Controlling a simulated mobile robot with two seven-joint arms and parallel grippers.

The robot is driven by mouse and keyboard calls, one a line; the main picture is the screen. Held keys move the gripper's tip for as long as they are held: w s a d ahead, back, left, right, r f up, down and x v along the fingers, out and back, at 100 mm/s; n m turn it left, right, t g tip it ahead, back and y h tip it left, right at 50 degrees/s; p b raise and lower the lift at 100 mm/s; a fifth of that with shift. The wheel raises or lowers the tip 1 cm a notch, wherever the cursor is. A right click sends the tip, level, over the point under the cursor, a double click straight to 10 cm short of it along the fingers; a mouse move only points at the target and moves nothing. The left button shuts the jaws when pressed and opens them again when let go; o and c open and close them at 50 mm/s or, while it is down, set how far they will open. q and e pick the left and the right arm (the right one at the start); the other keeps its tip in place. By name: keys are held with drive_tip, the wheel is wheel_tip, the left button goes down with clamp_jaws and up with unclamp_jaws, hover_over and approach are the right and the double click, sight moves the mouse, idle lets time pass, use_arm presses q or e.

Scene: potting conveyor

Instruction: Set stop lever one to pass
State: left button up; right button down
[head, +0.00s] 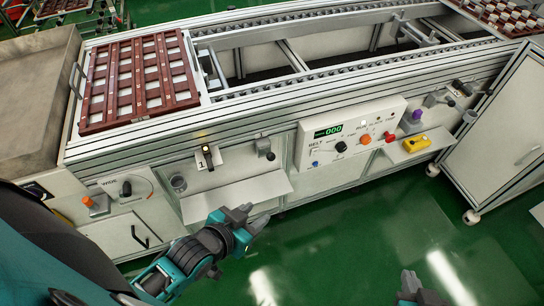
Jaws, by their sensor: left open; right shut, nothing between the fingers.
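Stop lever one (208,156) is a small black lever on a white plate marked 1, on the front of the conveyor, left of centre in the head view. A small lamp above it glows yellow. The lever looks close to upright; its exact setting is too small to read. My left gripper (250,216) is open and empty, in front of the conveyor, below and to the right of the lever and apart from it. My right gripper (418,288) is shut and empty at the bottom edge, far from the lever, partly cut off by the frame.
A brown slotted tray (138,82) lies on the conveyor's left end. A white shelf (238,197) juts out below the lever. A BELT control panel (350,137) is to the right, with a yellow device (416,144) beyond it. Green floor in front is clear.

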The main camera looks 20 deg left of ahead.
use_arm(q)
drive_tip(key=shift+w+a+f, duration=0.1)
drive_tip(key=shift+w, duration=0.05)
drive_tip(key=shift+c, duration=0.8)
drive_tip(key=shift+g, duration=0.8)
drive_tip(key=w+a, duration=0.2)
drive_tip(key=w+a+f, duration=0.1)
drive_tip(key=w+a, duration=0.1)
drive_tip(key=shift+w+a+f, duration=0.15)
drive_tip(key=c, duration=0.4)
drive_tip(key=shift+m+g+h, duration=0.4)
drive_tip(key=shift+g, duration=0.5)
drive_tip(key=w+a, duration=0.2)
drive_tip(key=w+a+r+b, duration=0.1)
drive_tip(key=w+a, duration=0.1)
drive_tip(key=shift+w+a, duration=0.15)
drive_tip(key=shift+w, duration=0.05)
clamp_jaws()
drive_tip(key=w+a+r+m+g+h, duration=0.1)
drive_tip(key=w+a+r+g+h, duration=0.1)
drive_tip(key=w+a+r, duration=0.3)
wheel_tip(320, 180, up, 5)
drive_tip(key=shift+a+f+m+g, duration=0.15)
drive_tip(key=shift+a+m+g, duration=0.25)
drive_tip(key=shift+a, duration=0.15)
